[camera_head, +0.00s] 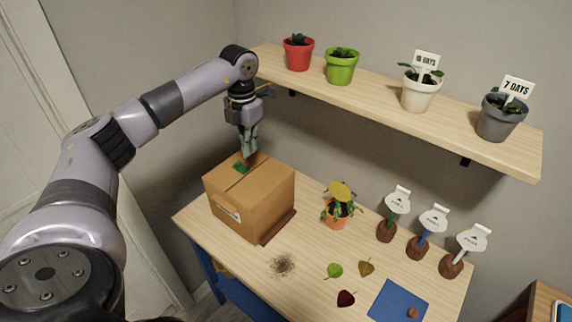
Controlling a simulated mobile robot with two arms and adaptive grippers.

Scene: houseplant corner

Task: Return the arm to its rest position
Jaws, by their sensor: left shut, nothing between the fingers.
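My left arm comes in from the left and bends down at the wrist. My left gripper (248,150) points downward just above the top of a cardboard box (252,200). Its fingers are shut with nothing seen between them. I cannot tell whether the fingertips touch the box or are just above it. A small green patch (241,167) shows on the box top beside the fingertips. My right gripper is not in view.
A wooden shelf (385,92) above the table holds several potted plants. On the table (300,289) stand an orange pot (337,220) with a yellowed plant and three labelled markers in brown bases. Loose leaves, a brown scatter and a blue mat (385,300) lie in front.

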